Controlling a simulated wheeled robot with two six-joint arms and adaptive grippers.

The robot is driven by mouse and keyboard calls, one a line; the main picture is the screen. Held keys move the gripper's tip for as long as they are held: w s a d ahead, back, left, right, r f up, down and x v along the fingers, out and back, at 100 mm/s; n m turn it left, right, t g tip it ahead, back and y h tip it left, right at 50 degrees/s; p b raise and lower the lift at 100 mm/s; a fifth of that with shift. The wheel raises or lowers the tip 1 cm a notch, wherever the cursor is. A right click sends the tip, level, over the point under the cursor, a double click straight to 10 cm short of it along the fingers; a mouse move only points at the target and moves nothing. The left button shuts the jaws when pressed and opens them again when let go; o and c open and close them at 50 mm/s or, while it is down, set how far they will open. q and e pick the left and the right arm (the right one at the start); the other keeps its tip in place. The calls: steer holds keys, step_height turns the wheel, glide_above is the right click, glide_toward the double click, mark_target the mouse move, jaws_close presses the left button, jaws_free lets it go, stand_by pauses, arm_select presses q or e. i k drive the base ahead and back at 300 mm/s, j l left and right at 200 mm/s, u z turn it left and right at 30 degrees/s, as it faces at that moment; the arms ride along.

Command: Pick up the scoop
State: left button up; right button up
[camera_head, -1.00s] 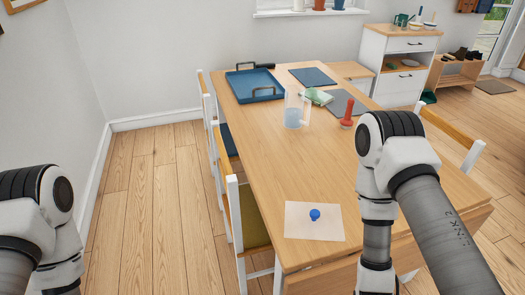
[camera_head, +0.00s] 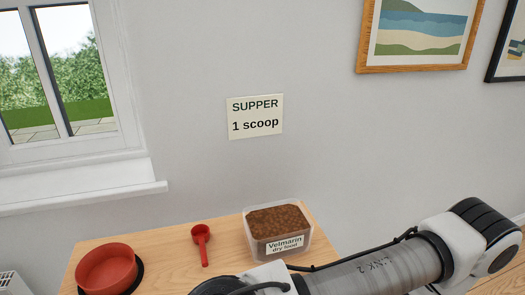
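A red scoop (camera_head: 201,238) lies on a wooden surface (camera_head: 176,262), its round cup toward the wall and its handle toward me. It lies between a red bowl on the left and a clear tub of brown dry food (camera_head: 278,232) on the right. The tub's label reads "Velmarin dry food". One of my arms crosses the lower right in front of the surface. Neither gripper's fingers are in the picture.
The red bowl (camera_head: 106,264) sits on a dark round base at the left end. A wall sign (camera_head: 255,116) reads "SUPPER 1 scoop". A window with a sill (camera_head: 82,201) is at left, and framed pictures hang at right.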

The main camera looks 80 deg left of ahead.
mark_target(200, 234)
steer(key=u, duration=2.9)
